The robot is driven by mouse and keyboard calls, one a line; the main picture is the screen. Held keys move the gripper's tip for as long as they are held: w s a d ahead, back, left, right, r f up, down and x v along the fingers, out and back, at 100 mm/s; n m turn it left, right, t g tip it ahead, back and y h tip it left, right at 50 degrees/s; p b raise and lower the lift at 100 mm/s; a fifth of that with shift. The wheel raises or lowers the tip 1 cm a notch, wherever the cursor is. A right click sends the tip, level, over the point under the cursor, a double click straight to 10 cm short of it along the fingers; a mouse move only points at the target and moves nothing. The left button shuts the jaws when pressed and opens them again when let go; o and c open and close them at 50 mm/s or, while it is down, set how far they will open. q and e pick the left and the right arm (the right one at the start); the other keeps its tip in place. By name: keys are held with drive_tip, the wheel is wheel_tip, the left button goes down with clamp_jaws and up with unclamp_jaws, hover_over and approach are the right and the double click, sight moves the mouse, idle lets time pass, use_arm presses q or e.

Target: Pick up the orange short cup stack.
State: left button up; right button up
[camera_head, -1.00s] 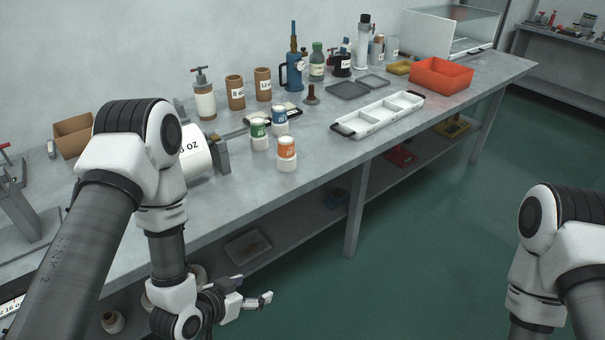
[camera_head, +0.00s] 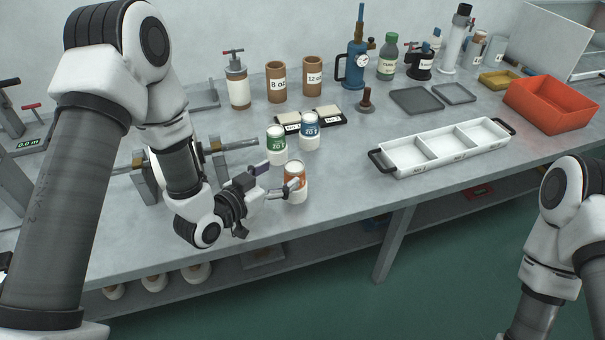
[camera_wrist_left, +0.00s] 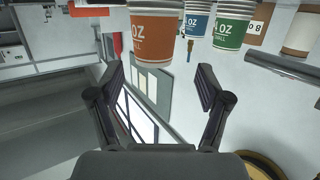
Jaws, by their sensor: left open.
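The orange short cup stack (camera_head: 298,180), white with an orange band, stands upright near the table's front edge. The green cup stack (camera_head: 277,144) and the blue cup stack (camera_head: 309,131) stand behind it. My left gripper (camera_head: 279,179) is open, just left of the orange stack, with one finger overlapping it in the head view. In the left wrist view, the orange stack (camera_wrist_left: 154,32) appears ahead of the open, empty fingers (camera_wrist_left: 160,78); part of it is cut off by the frame. My right gripper is out of view; only part of its arm shows.
A white divided tray (camera_head: 398,172) lies to the right, with an orange bin (camera_head: 550,104) beyond it. Brown containers (camera_head: 277,82) and a blue device (camera_head: 355,68) stand behind. Bare tabletop lies between the orange stack and the tray.

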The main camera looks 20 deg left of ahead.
sight(292, 168)
use_arm(q)
drive_tip(key=shift+w+d+r, duration=0.2)
drive_tip(key=shift+w+d, duration=0.15)
drive_tip(key=p+x, duration=0.2)
drive_tip(key=x, duration=0.2)
drive_tip(key=shift+w+d, duration=0.15)
drive_tip(key=shift+d, duration=0.15)
drive_tip(key=shift+w+f, duration=0.15)
drive_tip(key=shift+w, duration=0.05)
drive_tip(key=shift+s+a, duration=0.1)
drive_tip(key=shift+s, duration=0.1)
drive_tip(key=shift+c, duration=0.7)
drive_tip(key=c, duration=1)
